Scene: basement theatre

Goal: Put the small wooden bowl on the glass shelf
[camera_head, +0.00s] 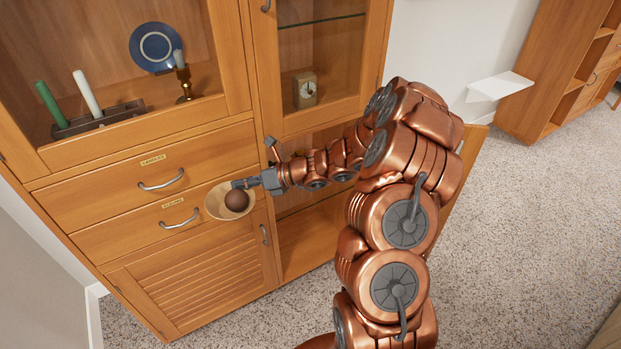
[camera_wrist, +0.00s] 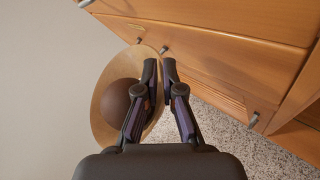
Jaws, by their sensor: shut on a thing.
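The small wooden bowl (camera_head: 214,207) is pale and round, held in front of the cabinet's drawers. A brown ball (camera_head: 237,200) lies inside it. My gripper (camera_head: 246,184) is shut on the bowl's rim, on its right side in the head view. In the wrist view the fingers (camera_wrist: 161,70) pinch the rim of the bowl (camera_wrist: 128,63), with the ball (camera_wrist: 120,100) inside; the bowl appears tilted there. The glass shelf (camera_head: 322,20) is a thin, dark-edged pane in the cabinet's upper right section, above and right of my gripper. Its top looks bare where visible.
A small clock (camera_head: 305,90) stands below the glass shelf. The left section holds a candle tray (camera_head: 98,119), a blue plate (camera_head: 156,47) and a brass candlestick (camera_head: 184,84). Drawer handles (camera_head: 161,180) protrude near the bowl. A white wall shelf (camera_head: 499,86) is at right; carpet (camera_head: 540,220) is clear.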

